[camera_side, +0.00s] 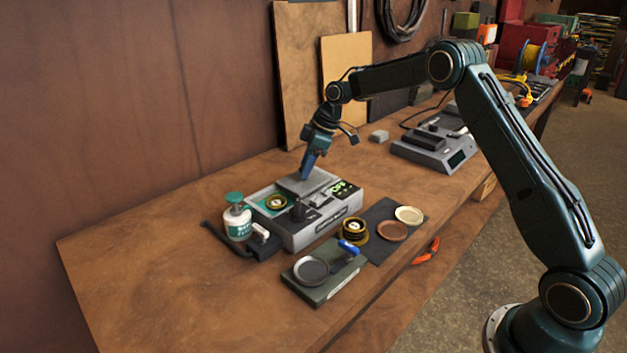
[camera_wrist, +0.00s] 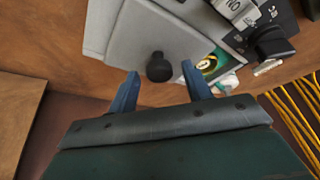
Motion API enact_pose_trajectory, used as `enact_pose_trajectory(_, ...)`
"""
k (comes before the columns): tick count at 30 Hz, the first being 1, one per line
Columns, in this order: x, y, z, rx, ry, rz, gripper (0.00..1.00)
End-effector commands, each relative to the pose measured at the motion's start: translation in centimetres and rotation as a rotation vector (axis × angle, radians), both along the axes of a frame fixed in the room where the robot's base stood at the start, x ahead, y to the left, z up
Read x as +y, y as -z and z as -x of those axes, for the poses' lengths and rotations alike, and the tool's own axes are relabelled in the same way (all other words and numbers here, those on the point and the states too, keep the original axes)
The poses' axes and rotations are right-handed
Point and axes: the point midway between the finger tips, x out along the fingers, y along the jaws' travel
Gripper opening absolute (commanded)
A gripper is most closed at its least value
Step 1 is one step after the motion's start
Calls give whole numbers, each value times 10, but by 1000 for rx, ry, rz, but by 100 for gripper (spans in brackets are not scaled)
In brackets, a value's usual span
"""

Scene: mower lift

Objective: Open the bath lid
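The bath is a grey machine (camera_side: 325,229) on the bench with a green-lit display. Its lid (camera_side: 291,186) is a flat grey plate that lies over its back part and looks shut. In the wrist view the lid (camera_wrist: 120,38) fills the upper middle, with a round black knob (camera_wrist: 158,67) on it. My gripper (camera_side: 307,172) points down just above the lid in the side view and hides the knob there. In the wrist view my gripper (camera_wrist: 160,70) has its two blue fingers apart, one on each side of the knob. I cannot tell whether they touch it.
A white bottle with a green cap (camera_side: 238,220) stands left of the bath. In front are a grey block with a round dish (camera_side: 310,270), a brass-coloured part (camera_side: 353,231) and a dark mat with discs (camera_side: 393,231). A grey scale-like device (camera_side: 433,150) stands behind right. The bench's left end is clear.

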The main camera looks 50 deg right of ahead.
Motion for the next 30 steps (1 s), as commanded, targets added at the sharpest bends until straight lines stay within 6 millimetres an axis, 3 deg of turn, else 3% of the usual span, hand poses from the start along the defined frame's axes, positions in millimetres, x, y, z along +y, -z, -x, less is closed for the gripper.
enact_pose_trajectory(8,-1,-2,1,0,0,0,49)
enact_pose_trajectory(14,-4,-16,4,-3,-1,0,49)
enact_pose_trajectory(30,-28,-94,27,-2,0,1,49)
